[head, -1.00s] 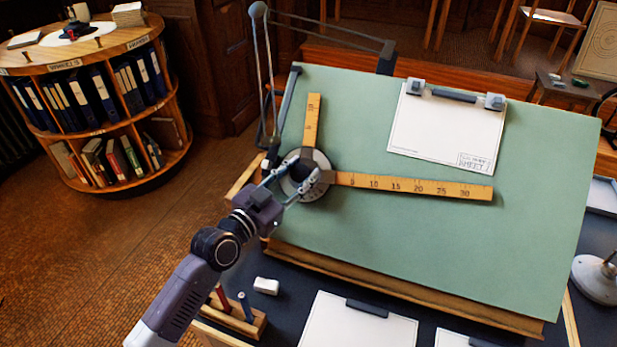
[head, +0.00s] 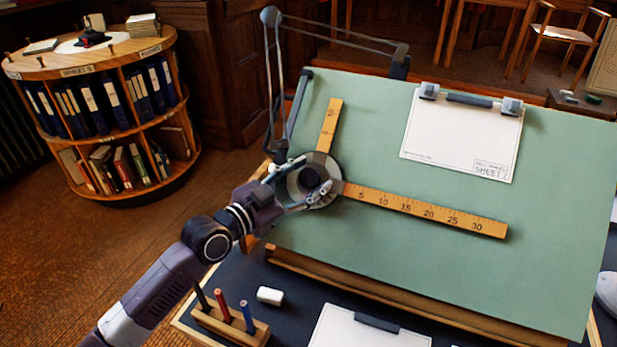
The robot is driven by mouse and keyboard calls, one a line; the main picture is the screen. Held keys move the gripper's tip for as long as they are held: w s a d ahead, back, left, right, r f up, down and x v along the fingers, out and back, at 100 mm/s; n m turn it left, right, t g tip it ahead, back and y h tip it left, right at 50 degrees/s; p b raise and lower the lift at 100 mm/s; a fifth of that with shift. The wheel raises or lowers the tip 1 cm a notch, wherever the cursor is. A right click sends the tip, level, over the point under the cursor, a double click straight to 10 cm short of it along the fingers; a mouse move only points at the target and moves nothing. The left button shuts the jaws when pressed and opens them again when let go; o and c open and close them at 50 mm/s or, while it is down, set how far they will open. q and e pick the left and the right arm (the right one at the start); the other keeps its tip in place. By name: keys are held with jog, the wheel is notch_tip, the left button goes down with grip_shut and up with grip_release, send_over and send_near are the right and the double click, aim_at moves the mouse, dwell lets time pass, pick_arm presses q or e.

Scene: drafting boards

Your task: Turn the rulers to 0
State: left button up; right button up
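The drafting head (head: 323,165) is a grey disc with a dark knob (head: 309,179), at the left of the green sloping board (head: 440,270). Two yellow rulers are fixed to it. The long ruler (head: 425,211) runs right and slightly down, roughly in line with the board's top and bottom edges. The short ruler (head: 329,124) points up, leaning a little right. My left gripper (head: 308,180) reaches in from the left with its fingers on either side of the knob, and appears closed on it. The disc's angle marks are too small or covered to read. My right gripper is not in view.
A clipped white sheet (head: 459,138) lies at the board's upper right. A jointed arm (head: 277,90) stands at the board's left edge. Below are a pen block (head: 222,325), a white eraser (head: 270,295) and another sheet (head: 365,335). A round bookcase (head: 104,125) stands far left.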

pick_arm(q)
jog(key=shift+a, duration=0.1)
jog(key=v, duration=1.1)
jog(key=shift+s+a, duration=0.3)
jog(key=shift+s, duration=0.05)
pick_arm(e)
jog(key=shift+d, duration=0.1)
